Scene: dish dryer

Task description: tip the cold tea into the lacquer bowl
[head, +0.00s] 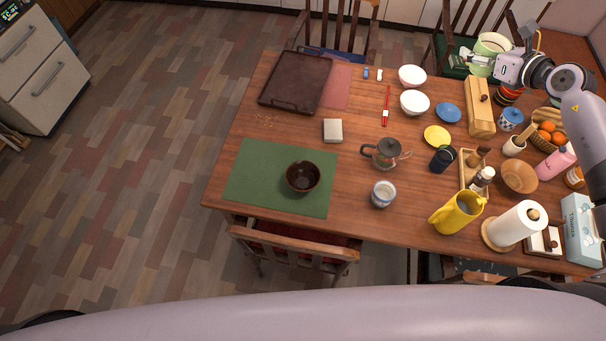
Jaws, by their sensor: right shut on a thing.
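The dark brown lacquer bowl (302,178) stands upright on the green mat (245,178) at the table's near left; its inside looks dark and I cannot see liquid in it. My right gripper (484,64) is at the far right, over the table's back edge, shut on a light green cup (493,42). The cup is well away from the bowl, and I cannot make out what is in it. A glass teapot (387,153) with a dark lid stands mid-table, right of the bowl. My left gripper is not in view.
A blue-and-white cup (383,194) and a yellow jug (457,212) stand along the near side. White bowls (414,102), a wooden box (480,107) and a paper towel roll (516,224) crowd the right. A dark tray (295,82) lies back left.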

